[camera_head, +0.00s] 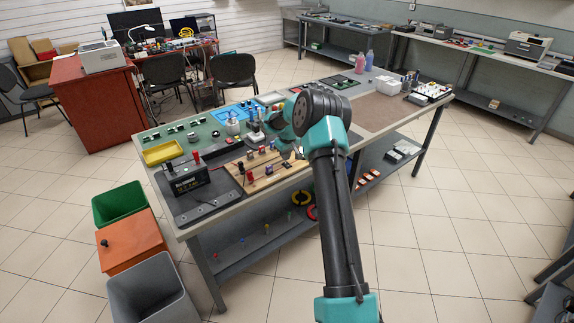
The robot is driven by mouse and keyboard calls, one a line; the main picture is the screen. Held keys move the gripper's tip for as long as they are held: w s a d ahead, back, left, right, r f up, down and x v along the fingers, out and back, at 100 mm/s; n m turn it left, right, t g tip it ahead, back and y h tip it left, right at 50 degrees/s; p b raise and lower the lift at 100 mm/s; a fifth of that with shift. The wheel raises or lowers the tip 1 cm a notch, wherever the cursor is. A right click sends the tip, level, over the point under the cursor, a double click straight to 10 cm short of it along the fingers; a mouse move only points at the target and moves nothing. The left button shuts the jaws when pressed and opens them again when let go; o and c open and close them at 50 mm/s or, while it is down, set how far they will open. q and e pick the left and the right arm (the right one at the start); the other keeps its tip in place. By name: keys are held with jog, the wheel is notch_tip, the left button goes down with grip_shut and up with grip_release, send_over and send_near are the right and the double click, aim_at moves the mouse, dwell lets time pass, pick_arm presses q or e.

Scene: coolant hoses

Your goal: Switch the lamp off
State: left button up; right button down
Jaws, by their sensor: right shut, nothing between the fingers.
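A white desk lamp (141,30) with a curved neck stands on the red desk at the far left, well away from my arm. I cannot tell whether it is lit, and its switch is too small to make out. My right gripper (287,152) is partly hidden behind its own arm. It is shut and empty, low over the workbench near the wooden board's right end. My left gripper is not in view.
The workbench (380,113) carries a wooden board (262,172) with upright pegs, a yellow tray (164,152), a black device (186,185) and bottles (360,64). Green (119,203), orange (132,246) and grey (150,290) bins stand at its left. The brown mat is mostly clear.

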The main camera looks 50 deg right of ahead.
aim_at(286, 163)
jog(key=shift+f, duration=1)
dwell(0.7)
jog(key=shift+r, duration=3.55)
